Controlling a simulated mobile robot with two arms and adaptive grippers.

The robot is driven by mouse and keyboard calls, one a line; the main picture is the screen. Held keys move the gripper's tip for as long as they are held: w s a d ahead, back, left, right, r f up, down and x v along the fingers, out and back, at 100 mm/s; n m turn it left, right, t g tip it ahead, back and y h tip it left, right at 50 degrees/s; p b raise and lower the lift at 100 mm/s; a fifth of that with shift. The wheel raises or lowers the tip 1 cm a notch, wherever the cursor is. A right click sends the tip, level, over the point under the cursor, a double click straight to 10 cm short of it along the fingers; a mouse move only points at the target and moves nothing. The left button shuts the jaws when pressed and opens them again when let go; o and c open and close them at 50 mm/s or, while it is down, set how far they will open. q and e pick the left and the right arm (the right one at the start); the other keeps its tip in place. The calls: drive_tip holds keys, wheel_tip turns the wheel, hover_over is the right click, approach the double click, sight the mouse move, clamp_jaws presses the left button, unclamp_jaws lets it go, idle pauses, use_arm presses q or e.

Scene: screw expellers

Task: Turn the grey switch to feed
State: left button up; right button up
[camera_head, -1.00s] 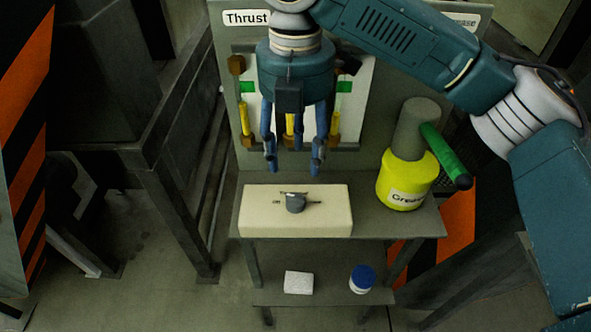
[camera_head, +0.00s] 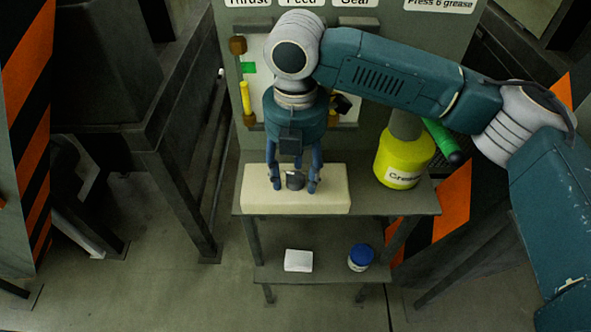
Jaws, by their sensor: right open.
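The grey switch (camera_head: 295,181) is a small round knob on top of a cream box (camera_head: 262,200). The box sits on the upper shelf in the middle of the view. My right gripper (camera_head: 294,188) points down over the box, with its open fingers on either side of the switch. I cannot tell whether the fingers touch the switch. My left gripper is not in view.
A white block (camera_head: 298,260) and a blue-lidded jar (camera_head: 361,257) are on the lower shelf (camera_head: 325,272).

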drive_tip(key=shift+c, duration=0.5)
drive_tip(key=c, duration=1.1)
drive_tip(key=shift+o, duration=0.2)
drive_tip(key=shift+r+m+p, duration=0.2)
drive_tip(key=shift+m+p, duration=0.1)
drive_tip(key=shift+p, duration=0.3)
drive_tip(key=m+p, duration=1.2)
drive_tip(key=p, duration=0.5)
drive_tip(key=shift+r+m, duration=0.1)
drive_tip(key=shift+m, duration=0.2)
drive_tip(key=m+p, duration=0.2)
drive_tip(key=shift+m, duration=0.4)
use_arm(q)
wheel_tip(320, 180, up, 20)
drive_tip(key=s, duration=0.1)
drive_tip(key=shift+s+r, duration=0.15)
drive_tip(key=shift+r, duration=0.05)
use_arm(e)
drive_tip(key=shift+f+m, duration=0.15)
drive_tip(key=shift+m, duration=0.8)
drive_tip(key=shift+f+m, duration=0.1)
drive_tip(key=shift+m, duration=0.85)
